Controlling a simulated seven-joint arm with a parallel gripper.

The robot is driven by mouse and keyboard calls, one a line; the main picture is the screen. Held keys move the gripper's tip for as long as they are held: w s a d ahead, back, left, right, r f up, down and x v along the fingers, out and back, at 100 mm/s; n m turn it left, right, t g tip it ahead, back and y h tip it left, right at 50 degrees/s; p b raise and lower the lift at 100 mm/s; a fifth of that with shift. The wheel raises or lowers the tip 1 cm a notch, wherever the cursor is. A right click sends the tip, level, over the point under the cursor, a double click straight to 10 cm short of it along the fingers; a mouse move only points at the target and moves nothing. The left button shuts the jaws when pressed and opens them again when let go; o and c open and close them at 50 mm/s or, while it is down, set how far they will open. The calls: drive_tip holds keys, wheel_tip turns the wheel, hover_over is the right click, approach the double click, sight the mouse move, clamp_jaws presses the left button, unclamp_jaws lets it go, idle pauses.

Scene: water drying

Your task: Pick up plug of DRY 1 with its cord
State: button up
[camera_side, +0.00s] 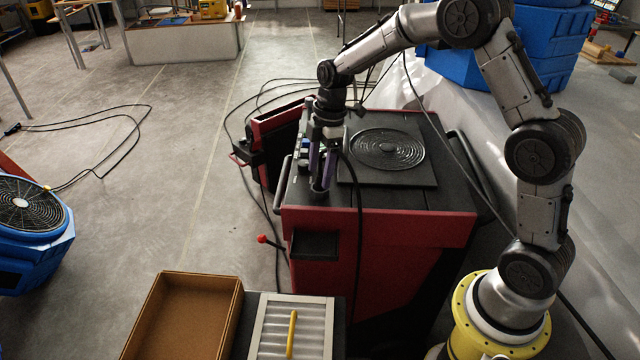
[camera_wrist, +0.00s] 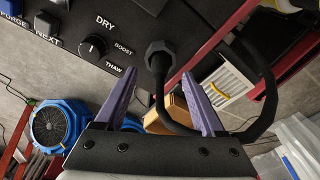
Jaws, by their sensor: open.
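A black round-headed plug (camera_wrist: 160,54) shows in the wrist view at the edge of the black control panel marked DRY. Its thick black cord (camera_wrist: 262,92) loops down and away to the right. My gripper (camera_wrist: 159,74) is open, its two purple fingers on either side of the line to the plug, apparently not closed on it. In the side view my gripper (camera_side: 321,188) points down over the left front of the red machine (camera_side: 375,226). The plug is hard to make out there. A black cord (camera_side: 358,215) hangs down the machine's front.
A knob (camera_wrist: 92,47) with BOOST and THAW marks sits left of the plug. A black plate with a round grille (camera_side: 388,149) lies on the machine top. A cardboard box (camera_side: 190,320) and a framed filter (camera_side: 292,325) stand in front. A blue fan (camera_side: 30,230) is at left.

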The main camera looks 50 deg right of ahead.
drive_tip(key=shift+f, duration=0.15)
clamp_jaws()
idle(0.5)
